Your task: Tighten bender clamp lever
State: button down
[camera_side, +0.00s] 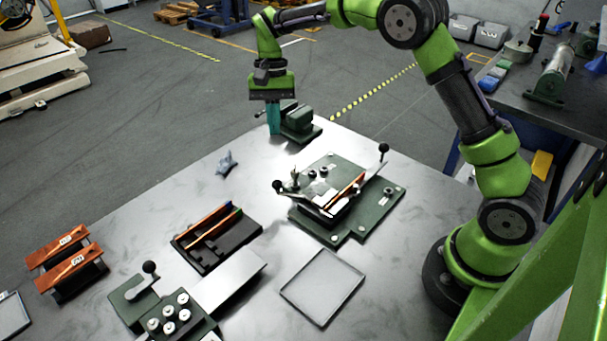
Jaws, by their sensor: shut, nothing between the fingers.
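A green fixture plate (372,215) lies right of the table's middle. It carries a raised bed with a copper-coloured strip (345,192) and levers with black ball knobs, one at its left (278,186) and one at its right (384,148). Another black-knobbed lever (149,268) stands on a green block at the front left. Which lever is the bender's clamp lever I cannot tell. My gripper (273,132) points down at the table's far edge, shut and empty, with teal fingers. It is just left of a small green vise-like block (298,118), apart from the levers.
A black tray (215,248) with copper strips, copper pieces on a stand (60,260), a block with several silver knobs (172,318) and a shallow grey tray (322,287) occupy the front. A crumpled grey piece (227,163) lies behind. Bare table surrounds it.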

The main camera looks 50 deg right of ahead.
jog(key=shift+f, duration=0.1)
jog(key=x, duration=1)
jog(key=shift+s, duration=0.1)
jog(key=shift+s+a+r, duration=0.55)
jog(key=shift+s+a, duration=0.3)
jog(key=shift+a, duration=0.05)
jog(key=shift+s+a+r, duration=0.25)
jog(key=shift+s+a, duration=0.2)
jog(key=shift+a, duration=0.1)
